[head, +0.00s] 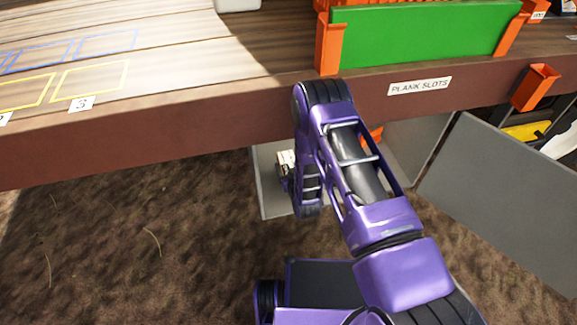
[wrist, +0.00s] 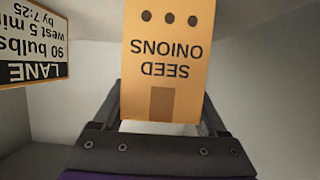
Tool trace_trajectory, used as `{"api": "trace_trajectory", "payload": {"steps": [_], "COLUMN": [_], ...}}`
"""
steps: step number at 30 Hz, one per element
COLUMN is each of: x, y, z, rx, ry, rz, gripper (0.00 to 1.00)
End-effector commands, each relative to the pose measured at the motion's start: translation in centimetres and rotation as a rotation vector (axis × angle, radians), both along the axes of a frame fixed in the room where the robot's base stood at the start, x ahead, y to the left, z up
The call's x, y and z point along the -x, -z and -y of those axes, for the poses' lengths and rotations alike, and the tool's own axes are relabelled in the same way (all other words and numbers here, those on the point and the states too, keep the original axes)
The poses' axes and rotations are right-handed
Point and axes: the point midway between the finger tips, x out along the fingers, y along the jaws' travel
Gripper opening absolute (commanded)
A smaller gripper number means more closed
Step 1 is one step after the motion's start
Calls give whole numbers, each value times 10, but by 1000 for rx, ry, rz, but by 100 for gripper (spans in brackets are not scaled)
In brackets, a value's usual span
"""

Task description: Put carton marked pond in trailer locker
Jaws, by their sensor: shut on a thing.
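My gripper (wrist: 162,112) is shut on an orange-tan carton (wrist: 168,55), one finger on each side. The carton face reads "SEED ONIONS" upside down, with several dark dots and a brown patch; no "pond" mark shows on it. The gripper and carton are inside a pale grey space like a locker (wrist: 265,85), with walls around them. In the head view my forearm reaches below the table edge, and a grey panel (head: 268,192) shows beside my wrist. The carton is mostly hidden there.
At the left in the wrist view is a label (wrist: 33,45) reading "LANE, 90 bulbs". A grey door-like panel (head: 500,195) stands open at the right. The thick wooden table (head: 180,135) edge runs above my arm. A green board (head: 425,32) stands on it. Bare soil lies at the left.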

Motion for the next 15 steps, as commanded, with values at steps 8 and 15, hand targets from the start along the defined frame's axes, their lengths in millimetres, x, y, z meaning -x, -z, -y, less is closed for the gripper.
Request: {"api": "trace_trajectory", "payload": {"steps": [8,15], "x": [-1,-1], "y": [5,9], "z": [0,0], "rx": [-1,-1], "ry": [0,0], "rz": [3,4], "gripper": [0,0]}}
